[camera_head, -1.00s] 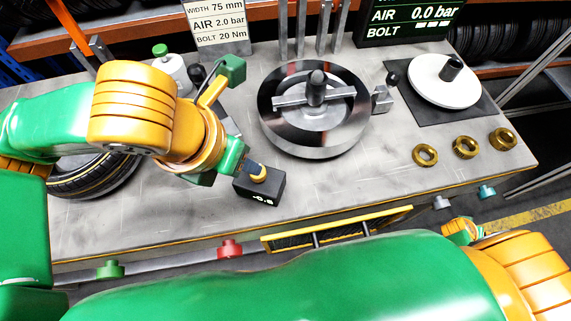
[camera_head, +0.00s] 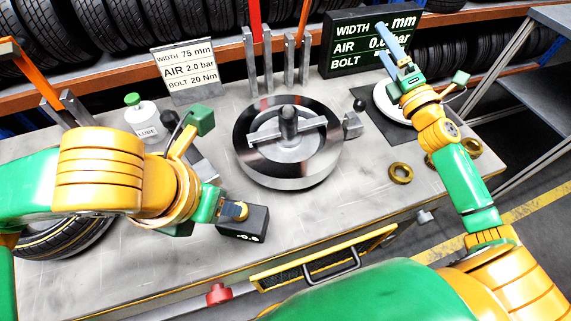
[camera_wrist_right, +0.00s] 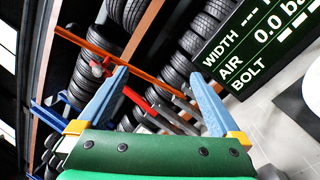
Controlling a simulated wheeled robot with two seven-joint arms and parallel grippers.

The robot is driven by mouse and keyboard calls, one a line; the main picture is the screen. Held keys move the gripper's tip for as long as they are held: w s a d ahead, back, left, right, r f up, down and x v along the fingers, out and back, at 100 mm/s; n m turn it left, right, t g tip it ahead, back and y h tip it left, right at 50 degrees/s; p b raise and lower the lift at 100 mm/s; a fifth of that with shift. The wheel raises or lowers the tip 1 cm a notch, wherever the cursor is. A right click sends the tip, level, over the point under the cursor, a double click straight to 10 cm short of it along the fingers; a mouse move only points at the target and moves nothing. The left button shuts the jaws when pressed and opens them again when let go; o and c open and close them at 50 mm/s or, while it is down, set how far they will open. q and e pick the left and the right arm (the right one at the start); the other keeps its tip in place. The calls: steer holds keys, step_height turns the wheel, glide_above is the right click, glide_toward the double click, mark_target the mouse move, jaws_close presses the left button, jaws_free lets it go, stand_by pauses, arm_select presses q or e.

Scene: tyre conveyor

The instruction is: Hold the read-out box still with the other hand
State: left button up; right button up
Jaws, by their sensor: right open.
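The read-out box (camera_head: 255,222) is a small black block with white digits on its front, near the table's front edge in the head view. My left gripper (camera_head: 237,211) is right at the box's left and top side. Its fingers are largely hidden, so I cannot tell whether they are closed on the box. My right gripper (camera_head: 395,58) is raised at the back right, in front of the dark display board. In the right wrist view its two blue fingers (camera_wrist_right: 158,90) are spread apart with nothing between them.
A round metal disc fixture (camera_head: 288,140) stands mid-table. A white plate (camera_head: 385,105) lies under the right arm. Brass rings (camera_head: 400,173) lie at the right. The display board (camera_head: 372,42) and upright bars (camera_head: 268,65) stand behind. A tyre (camera_head: 70,240) is at the left.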

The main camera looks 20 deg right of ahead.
steer(key=s+a+f+n+g+y, duration=0.1)
steer(key=a+n+y, duration=0.4)
steer(key=a, duration=0.2)
steer(key=s+a+f+n+g+y, duration=0.1)
steer(key=s+a+f+n+y, duration=0.1)
steer(key=a+n+y, duration=0.35)
steer(key=n+g+y, duration=0.6)
steer(key=n+g, duration=0.4)
steer(key=n, duration=0.4)
glide_above(266, 222)
step_height(266, 222, down, 11)
steer(key=shift+h, duration=0.25)
step_height(266, 222, down, 7)
steer(key=x, duration=0.7)
steer(key=shift+w+a+f, duration=0.2)
steer(key=shift+a+f, duration=0.1)
steer(key=shift+f, duration=0.1)
steer(key=shift+s+d+r, duration=0.1)
steer(key=shift+s, duration=0.05)
steer(key=shift+c, duration=0.6)
steer(key=c, duration=1.4)
steer(key=o, duration=0.9)
steer(key=c, duration=0.5)
